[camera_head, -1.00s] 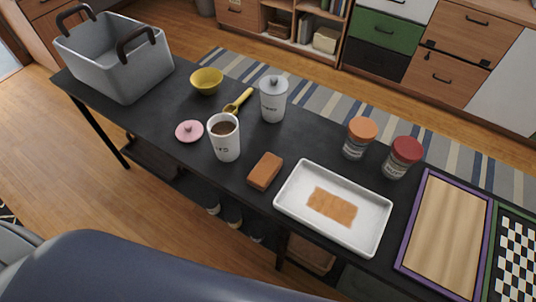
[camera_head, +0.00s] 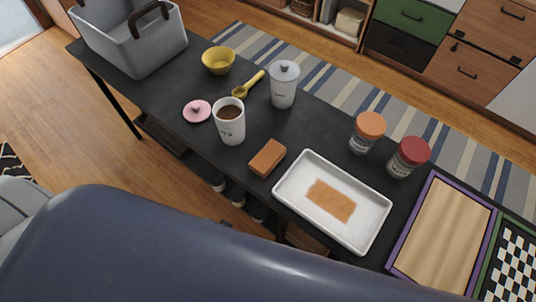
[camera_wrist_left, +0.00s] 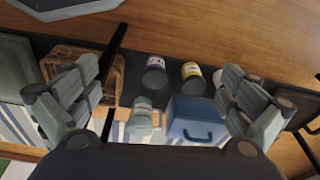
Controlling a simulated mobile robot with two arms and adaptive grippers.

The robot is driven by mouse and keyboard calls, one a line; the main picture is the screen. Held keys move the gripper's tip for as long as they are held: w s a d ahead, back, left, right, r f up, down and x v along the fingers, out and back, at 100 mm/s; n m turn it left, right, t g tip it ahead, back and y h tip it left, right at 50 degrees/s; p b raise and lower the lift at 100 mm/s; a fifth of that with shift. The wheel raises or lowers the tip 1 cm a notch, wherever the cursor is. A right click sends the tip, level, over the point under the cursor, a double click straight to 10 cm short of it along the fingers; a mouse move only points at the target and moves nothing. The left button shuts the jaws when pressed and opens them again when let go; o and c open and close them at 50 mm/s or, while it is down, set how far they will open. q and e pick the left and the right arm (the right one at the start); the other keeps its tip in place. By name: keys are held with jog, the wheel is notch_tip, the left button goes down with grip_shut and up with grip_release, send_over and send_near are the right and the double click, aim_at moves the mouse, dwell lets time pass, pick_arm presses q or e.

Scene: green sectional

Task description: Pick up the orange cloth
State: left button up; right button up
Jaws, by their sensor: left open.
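A flat orange patch with uneven edges (camera_head: 330,199), which looks like the orange cloth, lies in the white tray (camera_head: 287,196) on the black table. A thicker orange block (camera_head: 267,158) lies on the table just left of the tray. My left gripper (camera_wrist_left: 158,72) shows in the left wrist view with its fingers spread wide and nothing between them. That view faces lower storage items, and the cloth is not in it. Neither gripper shows in the head view, so their distance from the tray cannot be told.
A white cup (camera_head: 230,124), lidded canister (camera_head: 284,86), orange-lidded jar (camera_head: 368,132) and red-lidded jar (camera_head: 408,157) stand near the tray. A purple-framed board (camera_head: 440,235) lies right. A large dark blue surface (camera_head: 150,245) fills the foreground. A blue box (camera_wrist_left: 197,118) shows below.

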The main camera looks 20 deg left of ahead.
pick_arm(q)
jog(key=w+d+r+t+p, duration=0.1)
jog(key=w+r, duration=0.1)
jog(key=r, duration=0.9)
jog(key=w+r+p, duration=0.1)
jog(key=w+r, duration=0.1)
jog(key=r, duration=0.8)
jog(key=w+d+r+m+h, duration=0.1)
jog(key=w+d+r+m, duration=0.1)
jog(key=d+r, duration=0.1)
jog(key=w+d+r+m+h, duration=0.1)
jog(key=w+d+r+m, duration=0.1)
jog(key=d+r+m, duration=0.1)
jog(key=w+d+r+m+h, duration=0.1)
jog(key=w+d+r+m, duration=0.2)
jog(key=d, duration=0.2)
jog(key=shift+r, duration=0.4)
jog(key=w+d+r+m+g, duration=0.1)
jog(key=w+d+m, duration=0.15)
jog(key=m, duration=0.25)
jog(key=m+g+y, duration=0.2)
jog(key=m+y, duration=0.1)
jog(key=m, duration=0.4)
send_near(268, 155)
notch_tip(268, 155, down, 4)
jog(key=shift+w+f, duration=0.1)
jog(key=shift+f, duration=0.05)
jog(key=shift+f+p, duration=0.7)
jog(key=shift+f, duration=2)
jog(key=c, duration=0.7)
